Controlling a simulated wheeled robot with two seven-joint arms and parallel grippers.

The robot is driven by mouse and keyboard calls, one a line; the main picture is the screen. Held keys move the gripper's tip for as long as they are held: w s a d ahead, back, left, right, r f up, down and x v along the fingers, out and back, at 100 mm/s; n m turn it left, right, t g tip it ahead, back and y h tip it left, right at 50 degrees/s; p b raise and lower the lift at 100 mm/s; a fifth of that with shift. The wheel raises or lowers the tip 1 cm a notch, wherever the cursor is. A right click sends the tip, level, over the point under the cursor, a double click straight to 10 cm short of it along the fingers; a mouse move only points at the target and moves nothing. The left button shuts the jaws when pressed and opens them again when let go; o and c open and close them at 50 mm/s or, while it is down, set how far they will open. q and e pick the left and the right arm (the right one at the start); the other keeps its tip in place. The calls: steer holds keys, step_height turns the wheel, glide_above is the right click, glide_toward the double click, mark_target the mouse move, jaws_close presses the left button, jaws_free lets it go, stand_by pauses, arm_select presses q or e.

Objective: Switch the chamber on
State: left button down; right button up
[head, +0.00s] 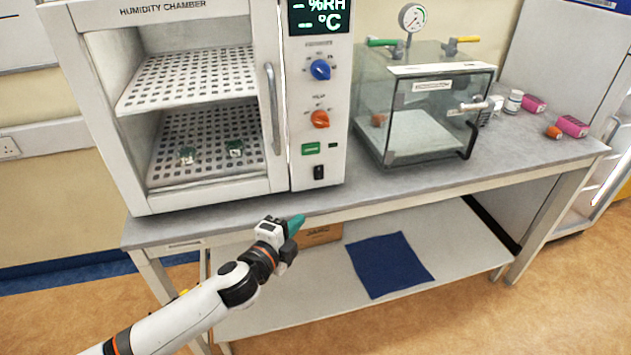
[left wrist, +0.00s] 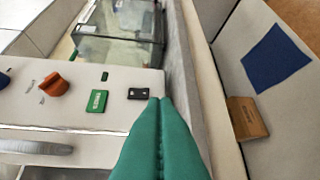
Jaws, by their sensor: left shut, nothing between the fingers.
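The humidity chamber (head: 163,203) stands on the left of the bench. Its right-hand panel has a display (head: 319,15) showing dashes before %RH and °C, a blue knob (head: 320,69), an orange knob (head: 319,119) and a green label (head: 310,149). A black switch (head: 319,173) sits low on the panel; it also shows in the left wrist view (left wrist: 138,94). Which way it is set, I cannot tell. My left gripper (head: 298,222), with green fingers, is shut and empty, below and left of the switch. In the left wrist view its fingertips (left wrist: 160,101) appear close beside the switch.
A vertical door handle (head: 272,108) stands out left of the panel. A glass box (head: 420,110) is right of the chamber, with small bottles beyond it. The bench's front edge (head: 400,190) is near my gripper. A blue cloth (head: 388,264) and a cardboard box (left wrist: 246,118) lie on the lower shelf.

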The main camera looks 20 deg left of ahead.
arm_select(q)
steer(key=shift+s+d+r, duration=0.1)
steer(key=shift+d+r, duration=0.1)
steer(key=shift+r, duration=0.35)
steer(key=shift+s+d+r, duration=0.1)
steer(key=shift+d+r, duration=0.05)
steer(key=shift+r, duration=0.35)
steer(key=shift+w, duration=0.1)
steer(key=p, duration=0.2)
glide_toward(324, 178)
steer(key=w+d, duration=0.2)
steer(key=d, duration=0.1)
steer(key=w, duration=0.1)
steer(key=w+a, duration=0.1)
steer(key=shift+w+a+f, duration=0.25)
steer(key=shift+w+a, duration=0.05)
steer(key=shift+w, duration=0.1)
steer(key=shift+w+a+f, duration=0.1)
steer(key=shift+w+a, duration=0.25)
steer(key=shift+w, duration=0.1)
